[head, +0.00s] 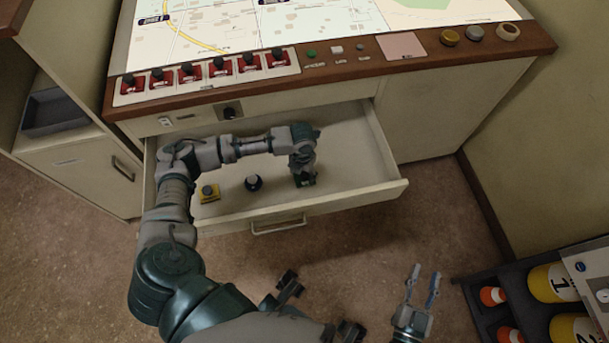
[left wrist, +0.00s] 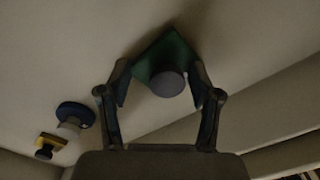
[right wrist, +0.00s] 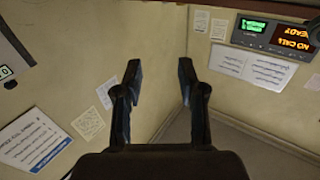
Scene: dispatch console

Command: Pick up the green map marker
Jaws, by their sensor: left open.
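The green map marker (left wrist: 170,50) has a green square base and a round grey knob. It is in the open drawer (head: 345,194). In the left wrist view it lies between the spread fingers of my left gripper (left wrist: 158,88), near the tips, with a gap to each side of the knob. In the head view my left gripper (head: 304,172) points down into the drawer and hides most of the marker. My right gripper (head: 423,284) is open and empty, away from the drawer; its spread fingers also show in the right wrist view (right wrist: 160,85).
A yellow marker (head: 208,193) and a dark blue marker (head: 254,183) stand in the drawer to the left. Red switches (head: 220,68) line the console edge above. A dark rack (head: 535,300) with orange and yellow items stands at the lower right.

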